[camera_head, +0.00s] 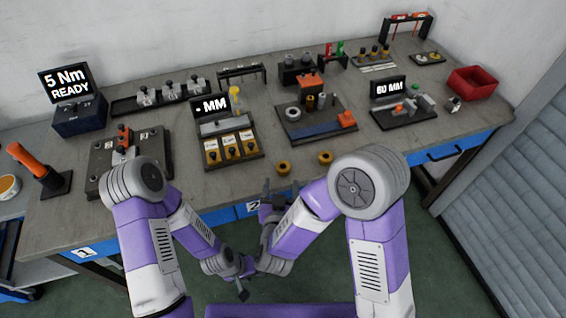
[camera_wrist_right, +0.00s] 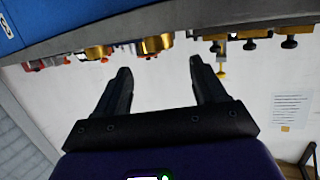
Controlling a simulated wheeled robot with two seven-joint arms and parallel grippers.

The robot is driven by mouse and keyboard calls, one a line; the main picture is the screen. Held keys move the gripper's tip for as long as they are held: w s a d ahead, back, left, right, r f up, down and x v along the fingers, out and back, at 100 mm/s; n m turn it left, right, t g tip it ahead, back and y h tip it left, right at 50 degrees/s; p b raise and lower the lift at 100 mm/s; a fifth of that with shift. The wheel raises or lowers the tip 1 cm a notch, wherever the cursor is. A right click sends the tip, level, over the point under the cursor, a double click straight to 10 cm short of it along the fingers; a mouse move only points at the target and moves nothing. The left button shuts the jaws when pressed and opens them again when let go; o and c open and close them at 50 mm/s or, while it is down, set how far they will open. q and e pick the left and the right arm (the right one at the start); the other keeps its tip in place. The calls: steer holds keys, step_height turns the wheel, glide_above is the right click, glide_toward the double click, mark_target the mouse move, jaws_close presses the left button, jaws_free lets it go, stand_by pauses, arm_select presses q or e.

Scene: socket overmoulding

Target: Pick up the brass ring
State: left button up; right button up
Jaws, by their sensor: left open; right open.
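Two brass rings lie near the front edge of the bench in the head view, one on the left (camera_head: 283,168) and one on the right (camera_head: 325,157). Brass pieces also show at the bench edge in the right wrist view, one (camera_wrist_right: 97,52) on the left and one (camera_wrist_right: 155,44) nearer the middle. My right gripper (camera_head: 280,187) is open and empty at the bench's front edge, just short of the rings; its two fingers (camera_wrist_right: 160,72) stand apart in the wrist view. My left gripper (camera_head: 243,284) hangs low in front of the bench, open, its fingers small and partly hidden.
Behind the rings stand a gauge station (camera_head: 212,128) with brass parts in a tray and a fixture plate (camera_head: 292,130) with an orange block. A dark plate fixture (camera_head: 103,175) is at the left. A red bin (camera_head: 472,84) is at the far right. Bench surface around the rings is clear.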

mark_target(283, 164)
steer(key=shift+r+x, duration=0.2)
steer(key=shift+x, duration=0.8)
steer(key=shift+w+d+f, duration=0.1)
steer(key=shift+w+f, duration=0.05)
steer(key=shift+w, duration=0.2)
steer(key=x, duration=0.1)
steer(key=b+x, duration=0.1)
steer(key=x, duration=0.1)
steer(key=shift+w+f+b, duration=0.3)
steer(key=shift+f, duration=0.05)
steer(key=shift+w, duration=0.55)
steer(key=c, duration=1.2)
step_height(283, 164, up, 10)
steer(key=p, duration=0.4)
steer(key=w+d+p, duration=0.1)
steer(key=w+d, duration=0.1)
steer(key=d, duration=0.6)
steer(key=w+d+r+y, duration=0.1)
steer(key=w+d, duration=0.1)
steer(key=d, duration=0.7)
steer(key=shift+n+p, duration=0.4)
